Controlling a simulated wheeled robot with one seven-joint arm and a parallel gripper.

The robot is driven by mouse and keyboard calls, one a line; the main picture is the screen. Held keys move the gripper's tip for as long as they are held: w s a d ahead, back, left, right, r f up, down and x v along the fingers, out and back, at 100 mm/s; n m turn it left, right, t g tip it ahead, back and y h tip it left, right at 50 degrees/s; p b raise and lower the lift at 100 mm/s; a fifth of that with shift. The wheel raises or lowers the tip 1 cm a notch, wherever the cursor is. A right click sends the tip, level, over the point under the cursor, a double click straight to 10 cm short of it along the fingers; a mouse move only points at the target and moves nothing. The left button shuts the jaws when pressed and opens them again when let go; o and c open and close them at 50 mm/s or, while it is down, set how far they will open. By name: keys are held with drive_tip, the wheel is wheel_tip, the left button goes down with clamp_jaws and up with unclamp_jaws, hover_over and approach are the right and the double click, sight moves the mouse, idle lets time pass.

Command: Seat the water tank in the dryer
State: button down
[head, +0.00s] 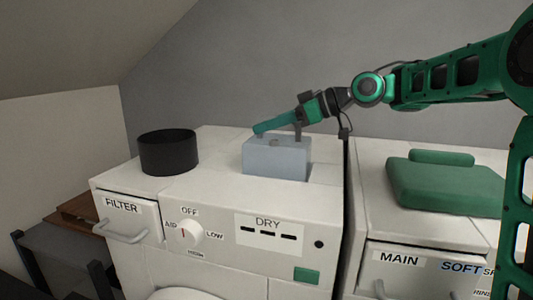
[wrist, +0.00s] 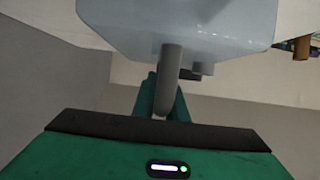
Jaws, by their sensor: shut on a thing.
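The water tank (head: 275,160) is a pale blue box at the top of the white dryer (head: 218,205), near its right side. In the wrist view the tank (wrist: 180,22) fills the top, with a grey handle (wrist: 171,72) and a small grey stub beside it. My gripper (head: 276,124) is shut on the tank's handle, seen above the tank in the head view; its green fingers (wrist: 165,98) also show in the wrist view. I cannot tell how deep the tank sits in the dryer top, as its lower part and any opening are mostly hidden.
A black round bin (head: 168,154) stands on the dryer top at left. A filter drawer (head: 128,222) and dial (head: 186,236) are on the dryer front. A green folded cushion-like thing (head: 445,184) lies on the machine at right. A sloped ceiling is at upper left.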

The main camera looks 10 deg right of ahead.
sight(301, 139)
drive_tip(key=shift+f, duration=3.2)
drive_tip(key=c, duration=1.8)
unclamp_jaws()
drive_tip(key=shift+f, duration=0.1)
drive_tip(key=shift+o, duration=0.2)
drive_tip(key=v, duration=1.2)
drive_tip(key=shift+s, duration=0.1)
